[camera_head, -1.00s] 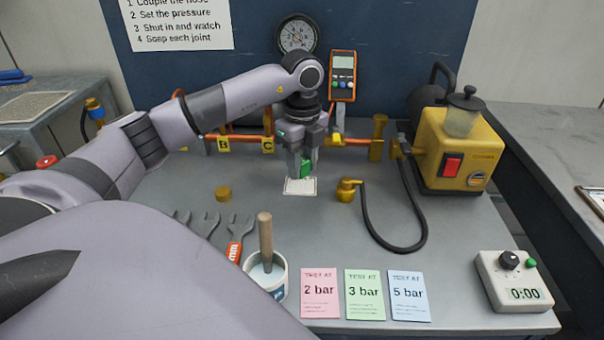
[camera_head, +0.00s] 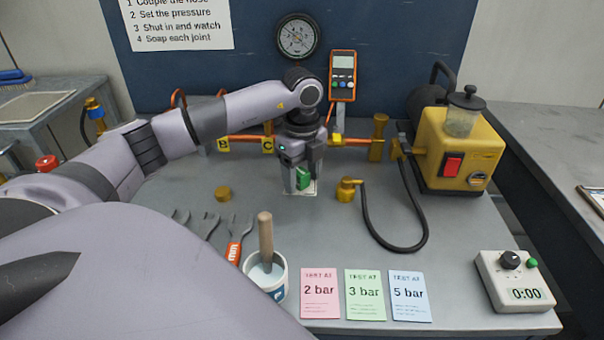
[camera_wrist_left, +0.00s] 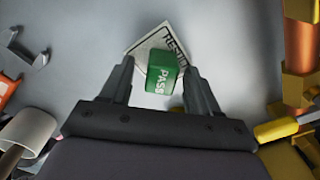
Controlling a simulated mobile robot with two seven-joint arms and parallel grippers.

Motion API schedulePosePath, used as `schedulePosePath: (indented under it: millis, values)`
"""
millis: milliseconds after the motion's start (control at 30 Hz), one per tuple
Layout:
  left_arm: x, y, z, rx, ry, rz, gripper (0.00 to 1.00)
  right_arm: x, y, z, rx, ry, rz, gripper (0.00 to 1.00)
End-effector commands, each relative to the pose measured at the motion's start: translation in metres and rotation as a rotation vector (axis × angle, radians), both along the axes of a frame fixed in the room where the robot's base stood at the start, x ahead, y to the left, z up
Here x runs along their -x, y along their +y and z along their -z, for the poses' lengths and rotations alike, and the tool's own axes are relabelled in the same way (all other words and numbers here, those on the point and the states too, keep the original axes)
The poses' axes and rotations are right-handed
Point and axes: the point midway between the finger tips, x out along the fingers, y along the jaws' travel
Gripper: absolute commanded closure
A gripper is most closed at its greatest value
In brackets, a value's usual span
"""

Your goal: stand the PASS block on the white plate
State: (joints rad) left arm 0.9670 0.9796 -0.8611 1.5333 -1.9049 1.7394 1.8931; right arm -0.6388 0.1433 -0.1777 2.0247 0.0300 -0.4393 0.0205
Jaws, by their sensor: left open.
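The green PASS block (camera_head: 303,178) appears upright on the white plate (camera_head: 314,189), though its base is partly hidden in the head view. In the left wrist view the block (camera_wrist_left: 164,74) shows its PASS lettering and covers part of the plate (camera_wrist_left: 142,50) and its printed word. My left gripper (camera_head: 302,184) points down over the plate. In the left wrist view its fingers (camera_wrist_left: 160,76) are open, one on each side of the block, with a visible gap at the left finger and a smaller one at the right. My right gripper is not in view.
A brass hose fitting (camera_head: 347,189) lies just right of the plate, and a brass disc (camera_head: 223,194) lies left. Orange piping (camera_head: 245,140) runs behind. Wrenches (camera_head: 238,238), a pot with a brush (camera_head: 266,275) and test cards (camera_head: 365,295) lie in front. The yellow pump (camera_head: 455,150) stands right.

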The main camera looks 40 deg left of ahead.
Motion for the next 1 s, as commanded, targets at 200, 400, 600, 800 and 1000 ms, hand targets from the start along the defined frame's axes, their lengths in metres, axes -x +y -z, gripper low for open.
schedulePosePath:
  millis: [200, 400, 600, 800, 1000]
  values:
    - [-0.001, 0.000, -0.032, 0.001, -0.007, 0.000, 0.39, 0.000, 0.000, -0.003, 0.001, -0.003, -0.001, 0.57]
    - [-0.001, 0.000, -0.076, 0.001, -0.007, 0.000, 0.39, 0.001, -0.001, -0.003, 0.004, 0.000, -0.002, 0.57]
    - [-0.001, -0.001, -0.110, 0.001, -0.004, 0.001, 0.39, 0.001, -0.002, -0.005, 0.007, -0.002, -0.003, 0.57]
    - [-0.001, 0.000, -0.122, 0.001, -0.002, 0.000, 0.39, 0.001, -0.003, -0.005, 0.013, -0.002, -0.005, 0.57]
    - [0.000, 0.000, -0.122, 0.001, -0.001, 0.000, 0.39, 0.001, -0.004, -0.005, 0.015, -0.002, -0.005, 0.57]
